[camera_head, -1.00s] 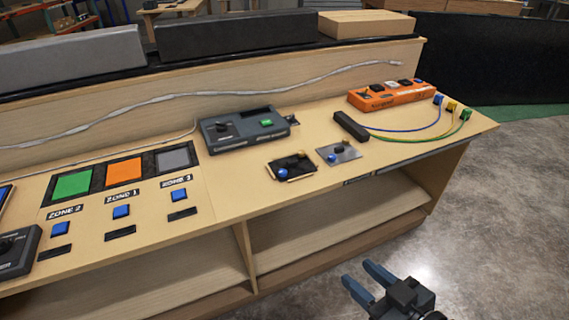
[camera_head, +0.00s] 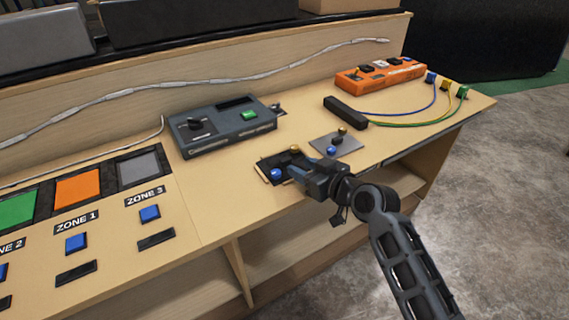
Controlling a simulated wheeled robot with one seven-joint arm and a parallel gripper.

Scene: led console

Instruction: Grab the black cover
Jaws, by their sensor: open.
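A small black cover or plate (camera_head: 268,163) lies on the wooden console top, with a blue knob (camera_head: 277,174) at its front and a brass knob (camera_head: 294,148) at its back. My gripper (camera_head: 301,167) reaches in from the right, its fingers open at the right side of the black cover and low over the console. My gripper hides part of the cover's right side, and I cannot tell whether the fingers touch it.
A grey plate (camera_head: 349,142) with blue and brass knobs lies just right. Behind are a dark control box (camera_head: 222,130) and a black bar (camera_head: 345,110) with wires. An orange block (camera_head: 380,75) stands at back right. Zone buttons (camera_head: 150,213) lie left.

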